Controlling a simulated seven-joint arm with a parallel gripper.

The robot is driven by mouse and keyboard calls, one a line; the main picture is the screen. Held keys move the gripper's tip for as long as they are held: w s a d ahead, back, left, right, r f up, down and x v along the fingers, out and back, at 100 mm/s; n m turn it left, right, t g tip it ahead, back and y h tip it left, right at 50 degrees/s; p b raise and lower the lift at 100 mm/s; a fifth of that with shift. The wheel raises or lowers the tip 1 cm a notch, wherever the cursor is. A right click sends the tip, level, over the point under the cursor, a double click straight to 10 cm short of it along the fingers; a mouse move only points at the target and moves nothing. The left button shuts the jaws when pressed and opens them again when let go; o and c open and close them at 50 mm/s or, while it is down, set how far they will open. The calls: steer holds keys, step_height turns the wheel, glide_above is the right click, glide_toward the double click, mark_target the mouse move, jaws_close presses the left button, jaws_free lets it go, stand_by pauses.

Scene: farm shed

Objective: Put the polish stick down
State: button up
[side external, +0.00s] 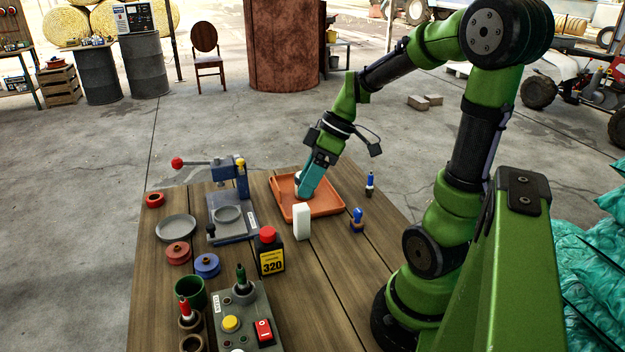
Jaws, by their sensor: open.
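A plain white block (302,222), which may be the polish stick, stands upright at the tray's near edge, apart from my gripper.
A black bottle marked 320 (271,255) with a red cap stands in front of the tray. A blue-handled stamp (357,220) and a blue-topped bottle (370,185) stand to its right. A lever press (231,205) stands left. A control box (246,318) is at the front.

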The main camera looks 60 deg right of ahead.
steer(key=s+a+r+m+t+h, duration=0.2)
steer(key=a+r+m, duration=0.4)
steer(key=a, duration=0.7)
steer(key=s+m+t, duration=0.1)
steer(key=m, duration=0.1)
steer(key=shift+r+m, duration=0.15)
steer(key=shift+m, duration=0.15)
steer(key=shift+s, duration=0.1)
